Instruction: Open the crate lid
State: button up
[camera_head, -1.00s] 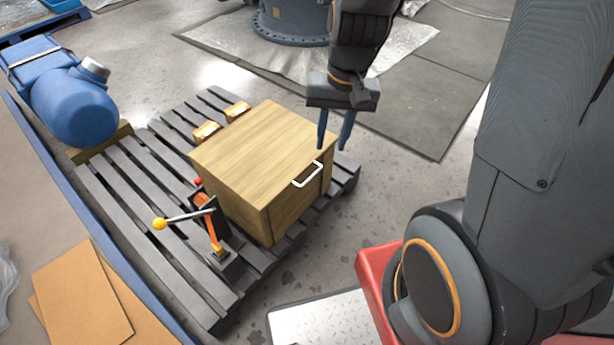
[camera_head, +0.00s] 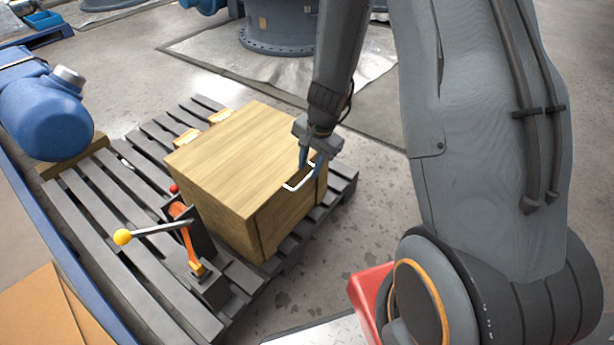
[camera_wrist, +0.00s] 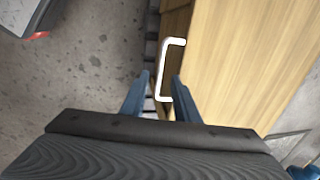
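The wooden crate (camera_head: 225,205) stands on a grey slatted pallet, its flat lid (camera_head: 235,150) closed. A white U-shaped handle (camera_head: 294,187) sits at the lid's front right edge. My gripper (camera_head: 309,168) is at the far end of the handle, fingers pointing down. In the wrist view the two blue fingers of my gripper (camera_wrist: 158,88) are apart, one on each side of the near end of the white handle (camera_wrist: 163,70). The lid also shows on the right of the wrist view (camera_wrist: 235,60). I cannot tell whether the fingers touch the handle.
A lever with a yellow knob (camera_head: 122,237) and an orange bracket stands on the pallet (camera_head: 120,265) left of the crate. A blue motor-like unit (camera_head: 45,120) lies at the far left. Orange hinges (camera_head: 220,116) are at the crate's back.

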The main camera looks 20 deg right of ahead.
aim_at(306, 178)
jog(key=shift+w+a+f+b, duration=0.15)
jog(key=shift+f+b, duration=0.25)
jog(key=shift+f, duration=0.55)
jog(key=shift+w+a+f+b, duration=0.15)
jog(key=shift+f+b, duration=0.2)
jog(key=shift+f, duration=0.55)
jog(key=shift+d, duration=0.1)
grip_shut()
